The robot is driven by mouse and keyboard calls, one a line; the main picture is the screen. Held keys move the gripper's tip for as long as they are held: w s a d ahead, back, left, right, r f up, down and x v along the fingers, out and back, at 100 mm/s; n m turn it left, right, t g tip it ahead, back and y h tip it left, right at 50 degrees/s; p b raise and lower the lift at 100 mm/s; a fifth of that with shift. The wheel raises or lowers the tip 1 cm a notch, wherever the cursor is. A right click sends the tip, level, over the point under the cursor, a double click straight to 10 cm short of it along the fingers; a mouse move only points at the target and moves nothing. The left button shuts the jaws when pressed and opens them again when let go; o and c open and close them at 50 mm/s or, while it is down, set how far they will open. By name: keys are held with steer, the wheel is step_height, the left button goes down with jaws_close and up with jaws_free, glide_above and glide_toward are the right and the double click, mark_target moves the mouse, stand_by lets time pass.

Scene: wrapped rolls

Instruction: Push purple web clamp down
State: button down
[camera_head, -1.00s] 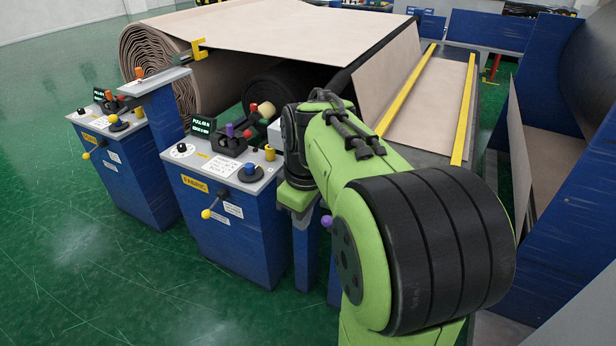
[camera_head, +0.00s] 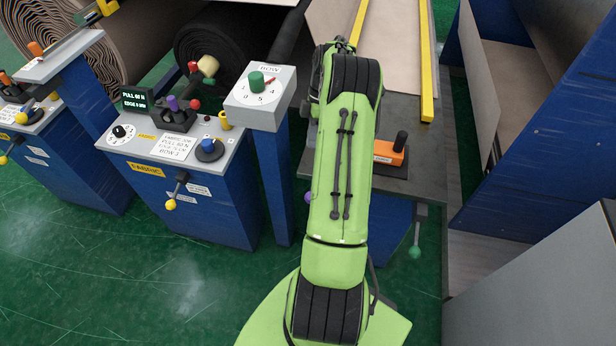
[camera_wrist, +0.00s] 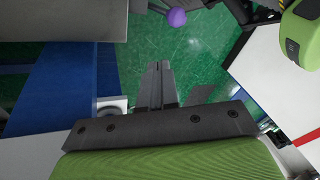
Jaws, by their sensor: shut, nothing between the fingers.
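A purple ball knob (camera_head: 308,197) shows at the left edge of my arm, low by the side of the dark worktable (camera_head: 425,180). My arm hides most of its lever. The purple ball (camera_wrist: 177,17) also shows at the top of the wrist view, on a dark lever, beyond and apart from my fingertips. My gripper (camera_wrist: 160,70) is shut and empty, over green floor in that view. In the head view my arm hides the gripper. A second purple knob (camera_head: 172,103) stands on the fabric control panel; no label shows which one is the clamp.
A post with a numbered dial (camera_head: 262,95) stands left of my arm. An orange block with a black knob (camera_head: 390,153) is on the worktable at right. A green ball lever (camera_head: 415,252) hangs below its front edge. Blue panels stand at right.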

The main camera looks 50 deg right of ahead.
steer(key=s+x, duration=0.2)
steer(key=x, duration=1.1)
steer(key=shift+s+a+r, duration=0.15)
steer(key=shift+s+a, duration=0.05)
steer(key=shift+a, duration=0.15)
